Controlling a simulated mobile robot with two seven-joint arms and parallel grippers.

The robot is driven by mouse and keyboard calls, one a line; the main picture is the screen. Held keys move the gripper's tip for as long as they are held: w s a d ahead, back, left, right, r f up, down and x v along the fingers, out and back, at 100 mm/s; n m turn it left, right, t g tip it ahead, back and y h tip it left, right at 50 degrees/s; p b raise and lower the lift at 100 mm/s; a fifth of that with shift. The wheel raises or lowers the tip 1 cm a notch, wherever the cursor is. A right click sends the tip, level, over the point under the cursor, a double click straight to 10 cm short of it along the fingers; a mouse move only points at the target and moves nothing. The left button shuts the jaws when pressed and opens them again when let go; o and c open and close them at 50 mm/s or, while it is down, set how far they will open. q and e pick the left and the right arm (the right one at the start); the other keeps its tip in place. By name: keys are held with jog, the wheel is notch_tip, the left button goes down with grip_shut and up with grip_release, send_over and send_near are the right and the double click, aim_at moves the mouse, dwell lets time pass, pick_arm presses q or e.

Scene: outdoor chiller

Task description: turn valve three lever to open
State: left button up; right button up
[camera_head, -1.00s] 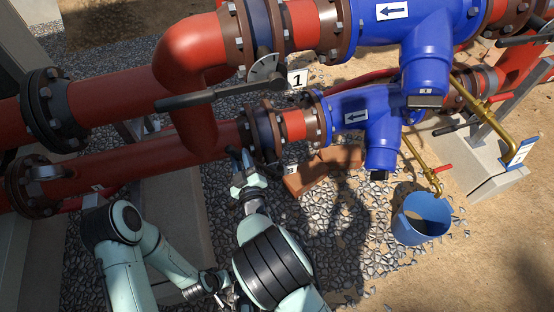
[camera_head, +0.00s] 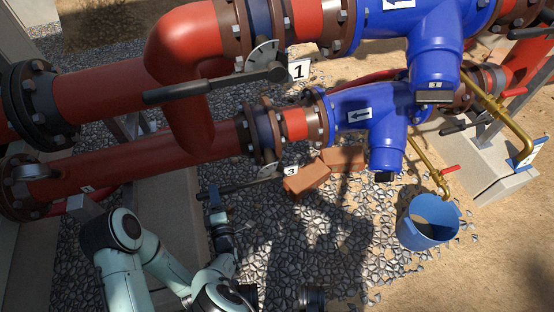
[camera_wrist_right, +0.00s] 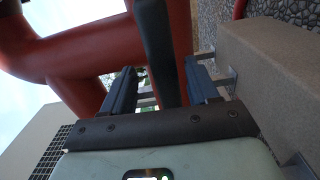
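The valve three lever (camera_head: 240,184) is a dark bar on the lower red pipe's valve. It points left and slightly down from the hub, beside the number 3 tag (camera_head: 291,171). My right gripper (camera_head: 214,192) is at the lever's outer part. In the right wrist view the lever (camera_wrist_right: 157,45) runs between the two dark fingers of the right gripper (camera_wrist_right: 163,88). The fingers stand apart, with gaps beside the bar. My left arm is at the lower left; its gripper is not clearly visible.
The valve one lever (camera_head: 205,86) lies above, along the upper red pipe, near the number 1 tag (camera_head: 300,70). Bricks (camera_head: 308,179) lie on gravel below the blue fitting (camera_head: 365,117). A blue bucket (camera_head: 426,222) stands at the right. A concrete block (camera_wrist_right: 270,80) is beside the right gripper.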

jog(key=o, duration=0.5)
jog(key=shift+a, duration=0.1)
jog(key=p+v, duration=0.4)
jog(key=v, duration=0.3)
jog(key=shift+r, duration=0.1)
